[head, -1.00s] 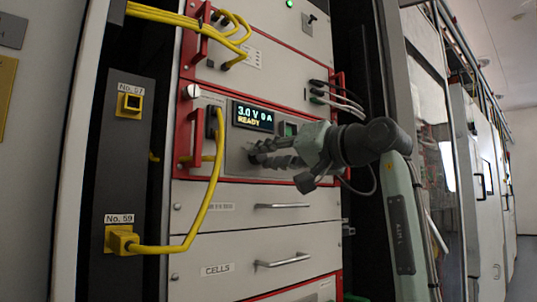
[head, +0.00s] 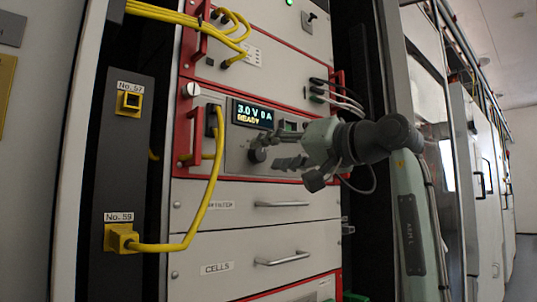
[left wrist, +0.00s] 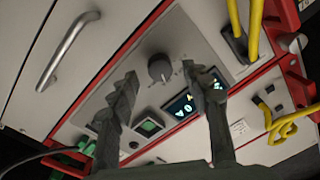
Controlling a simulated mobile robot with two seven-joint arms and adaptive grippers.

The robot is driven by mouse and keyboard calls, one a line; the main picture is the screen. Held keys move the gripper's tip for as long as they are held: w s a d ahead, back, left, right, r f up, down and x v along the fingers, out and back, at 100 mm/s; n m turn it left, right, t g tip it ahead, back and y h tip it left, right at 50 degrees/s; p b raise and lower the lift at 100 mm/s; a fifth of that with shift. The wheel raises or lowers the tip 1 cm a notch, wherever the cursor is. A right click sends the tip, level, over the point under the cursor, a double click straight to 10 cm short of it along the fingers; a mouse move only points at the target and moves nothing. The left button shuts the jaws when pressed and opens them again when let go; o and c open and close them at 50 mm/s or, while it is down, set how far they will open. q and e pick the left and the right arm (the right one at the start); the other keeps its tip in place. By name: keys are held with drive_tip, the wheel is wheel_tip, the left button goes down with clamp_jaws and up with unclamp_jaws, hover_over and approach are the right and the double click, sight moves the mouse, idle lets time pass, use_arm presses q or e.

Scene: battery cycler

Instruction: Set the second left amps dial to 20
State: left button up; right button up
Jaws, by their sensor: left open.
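A dark round dial (head: 257,155) sits on the grey panel below the display, which reads 3.0 V 0 A and READY. My left gripper (head: 270,150) is open, its fingers spread to the right of this dial. In the left wrist view, the dial (left wrist: 160,68) shows between the open fingers of my left gripper (left wrist: 163,76), with no finger seen closed on it. Its scale marks are too small to read. Any other dial on this panel is hidden or not clear. My right gripper is not in view.
The display (head: 252,115) and a green square button (left wrist: 149,125) are close to the fingers. Yellow cables (head: 214,185) hang at the left, by a red handle (head: 188,145). Drawers with metal handles (head: 282,259) lie below.

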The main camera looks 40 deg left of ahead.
use_arm(q)
drive_tip(key=d, duration=1)
drive_tip(key=shift+s+d+f, duration=0.2)
drive_tip(key=shift+s+d, duration=0.05)
drive_tip(key=shift+d, duration=0.1)
